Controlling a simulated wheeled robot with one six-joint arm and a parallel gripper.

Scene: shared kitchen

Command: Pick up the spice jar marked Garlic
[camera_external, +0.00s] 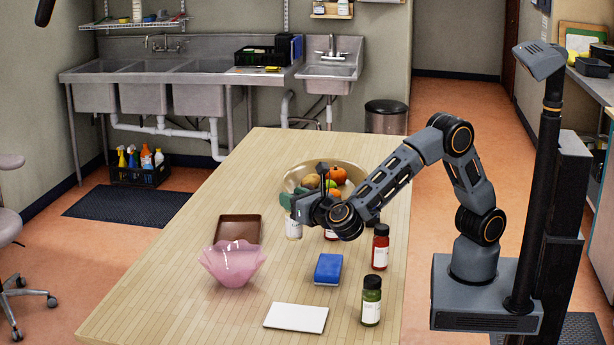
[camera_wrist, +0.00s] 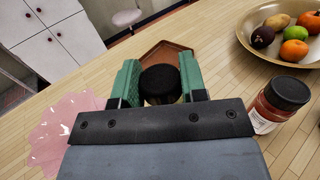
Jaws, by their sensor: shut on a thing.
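My gripper (camera_external: 296,204) is at the middle of the wooden table. In the wrist view, the green fingers of my gripper (camera_wrist: 160,88) are shut on a jar with a black lid (camera_wrist: 159,80). Below the fingers, in the external view, this pale jar with a white label (camera_external: 293,229) shows upright. I cannot read its label or tell whether it touches the table. A red jar (camera_external: 331,234) stands just right of my gripper, partly hidden by it; it also shows in the wrist view (camera_wrist: 264,112). Another red jar (camera_external: 380,252) and a green jar (camera_external: 371,307) stand nearer the right edge.
A fruit bowl (camera_external: 290,182) stands behind my gripper. A brown tray (camera_external: 238,229) and a pink bowl (camera_external: 232,266) are to the left. A blue sponge (camera_external: 328,269) and a white board (camera_external: 296,318) lie in front. The table's far left is clear.

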